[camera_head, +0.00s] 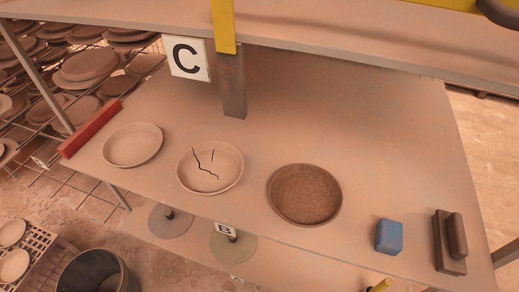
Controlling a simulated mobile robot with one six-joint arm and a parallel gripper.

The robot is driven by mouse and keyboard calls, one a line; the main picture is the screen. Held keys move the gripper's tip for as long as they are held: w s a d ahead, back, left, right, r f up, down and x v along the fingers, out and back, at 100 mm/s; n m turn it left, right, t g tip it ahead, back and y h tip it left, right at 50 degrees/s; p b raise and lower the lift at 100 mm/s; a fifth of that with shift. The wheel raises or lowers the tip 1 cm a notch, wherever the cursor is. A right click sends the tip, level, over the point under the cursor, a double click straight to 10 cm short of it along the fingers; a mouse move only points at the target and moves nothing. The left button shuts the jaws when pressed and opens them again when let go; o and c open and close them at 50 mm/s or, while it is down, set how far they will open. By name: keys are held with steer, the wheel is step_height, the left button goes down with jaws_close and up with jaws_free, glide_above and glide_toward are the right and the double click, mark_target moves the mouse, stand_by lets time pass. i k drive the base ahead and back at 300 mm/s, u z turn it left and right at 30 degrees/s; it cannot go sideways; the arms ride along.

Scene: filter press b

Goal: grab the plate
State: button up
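Three round plates sit in a row along the front of the shelf (350,125). The left plate (132,145) is pale and looks whole. The middle plate (228,168) is pale with dark, branching cracks across it. The right plate (304,194) is darker brown with a rough-looking inside. The plates stand apart from each other, and nothing covers them. My gripper is not in view.
A blue block (389,236) and a brown block with a handle (450,243) lie right of the plates. A red bar (90,129) lies at the left edge. A post (232,85) and sign C (187,58) stand behind; an upper shelf (330,28) overhangs.

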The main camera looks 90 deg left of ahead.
mark_target(207, 168)
steer(key=u, duration=0.75)
steer(key=k, duration=0.15)
steer(key=z, duration=2.75)
steer(key=k, duration=0.2)
steer(key=z, duration=2.2)
steer(key=k, duration=0.3)
steer(key=z, duration=1.55)
